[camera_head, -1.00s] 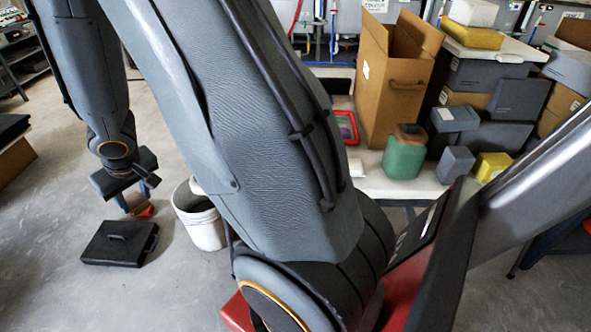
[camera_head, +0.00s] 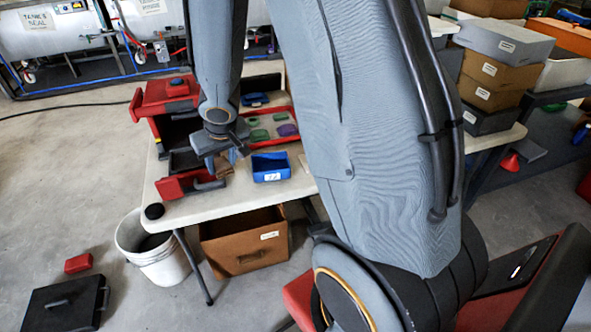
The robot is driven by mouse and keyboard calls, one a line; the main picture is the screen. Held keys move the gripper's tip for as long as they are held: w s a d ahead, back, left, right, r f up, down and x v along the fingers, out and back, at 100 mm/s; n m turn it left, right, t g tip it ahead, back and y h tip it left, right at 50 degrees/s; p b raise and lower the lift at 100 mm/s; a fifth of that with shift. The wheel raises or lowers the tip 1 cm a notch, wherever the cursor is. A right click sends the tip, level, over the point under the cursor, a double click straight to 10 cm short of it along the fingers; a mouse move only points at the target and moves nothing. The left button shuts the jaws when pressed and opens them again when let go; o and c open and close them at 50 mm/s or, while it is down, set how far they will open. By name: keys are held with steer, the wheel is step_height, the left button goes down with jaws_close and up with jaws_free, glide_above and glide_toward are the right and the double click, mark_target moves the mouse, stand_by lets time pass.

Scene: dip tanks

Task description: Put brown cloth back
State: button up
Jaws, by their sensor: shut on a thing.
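Most of the cloth is hidden by the gripper. Gripper and cloth are over the white table (camera_head: 215,207), between a red toolbox (camera_head: 160,98) on the left and a blue bin (camera_head: 270,168) on the right. A red-rimmed tray (camera_head: 296,143) with green and purple pieces lies behind the blue bin. I cannot tell how high the cloth is above the table.
The toolbox has a red-fronted drawer (camera_head: 171,188) pulled out toward the front. A white bucket (camera_head: 160,262) and a cardboard box (camera_head: 245,256) stand below the table. A black case (camera_head: 62,308) and a red block (camera_head: 78,263) lie on the floor at left.

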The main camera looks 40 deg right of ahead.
steer(key=w+d+r+m+h+p, duration=0.1)
steer(key=w+d+m+p, duration=0.1)
steer(key=d+p, duration=0.45)
steer(key=w+d+r+m+p, duration=0.1)
steer(key=w+d+p, duration=0.25)
steer(key=d, duration=0.65)
steer(key=f+b, duration=0.3)
steer(key=b, duration=0.1)
steer(key=f+b, duration=0.4)
steer(key=d+f+b, duration=0.1)
steer(key=f+b, duration=0.2)
steer(key=b, duration=0.2)
steer(key=shift+s+f, duration=0.15)
steer(key=shift+s, duration=0.2)
steer(key=shift+f+b, duration=0.6)
steer(key=shift+b, duration=0.1)
steer(key=o, duration=0.9)
steer(key=shift+o, duration=0.2)
